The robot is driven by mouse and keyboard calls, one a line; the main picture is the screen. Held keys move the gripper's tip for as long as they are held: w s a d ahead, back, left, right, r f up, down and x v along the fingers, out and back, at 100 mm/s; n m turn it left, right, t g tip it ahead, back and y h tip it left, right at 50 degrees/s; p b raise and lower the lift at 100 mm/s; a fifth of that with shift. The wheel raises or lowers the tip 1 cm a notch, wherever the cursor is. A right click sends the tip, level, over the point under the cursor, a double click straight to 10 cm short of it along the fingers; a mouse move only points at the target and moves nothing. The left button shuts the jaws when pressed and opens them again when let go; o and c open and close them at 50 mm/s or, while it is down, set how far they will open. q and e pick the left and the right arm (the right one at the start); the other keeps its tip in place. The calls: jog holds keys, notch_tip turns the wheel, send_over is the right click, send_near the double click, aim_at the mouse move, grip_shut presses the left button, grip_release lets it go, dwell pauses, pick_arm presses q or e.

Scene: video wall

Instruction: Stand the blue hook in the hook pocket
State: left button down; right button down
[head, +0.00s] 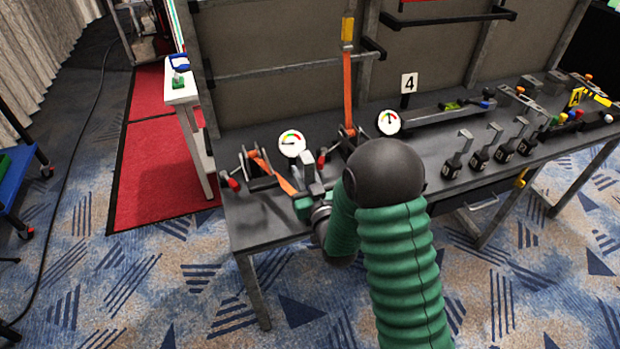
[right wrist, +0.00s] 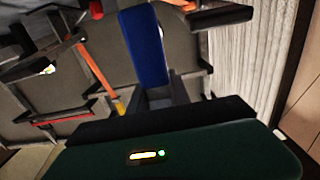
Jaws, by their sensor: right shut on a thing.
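My right gripper (head: 309,182) is over the front left part of the grey workbench, beside the orange straps. In the right wrist view, a flat blue piece (right wrist: 145,45), which I take as the blue hook, stands out from between the grey fingers (right wrist: 168,94). The gripper is shut on it. Its hooked shape cannot be made out, and I cannot pick it out in the head view. I cannot tell which part is the hook pocket. My left gripper is not in view.
Ratchets with red handles (head: 233,182) and an orange strap (head: 347,95) are close around the gripper. Two round gauges (head: 292,143) (head: 389,122) stand behind. Several black-based levers (head: 480,157) are on the right. A white stand (head: 183,95) is at the left.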

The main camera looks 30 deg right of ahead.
jog(key=shift+w+d+f+b, duration=0.1)
jog(key=shift+w+d+f, duration=0.15)
jog(key=shift+d+f, duration=0.35)
jog(key=shift+w+d+f+b, duration=0.15)
jog(key=shift+w+d+f, duration=0.2)
jog(key=shift+f, duration=0.35)
jog(key=shift+w+d+f+b, duration=0.1)
jog(key=shift+w+d+f, duration=0.1)
jog(key=shift+d+f, duration=0.4)
jog(key=shift+a, duration=0.1)
jog(key=shift+f, duration=0.2)
jog(key=c, duration=1.2)
grip_release()
jog(key=shift+r, duration=0.1)
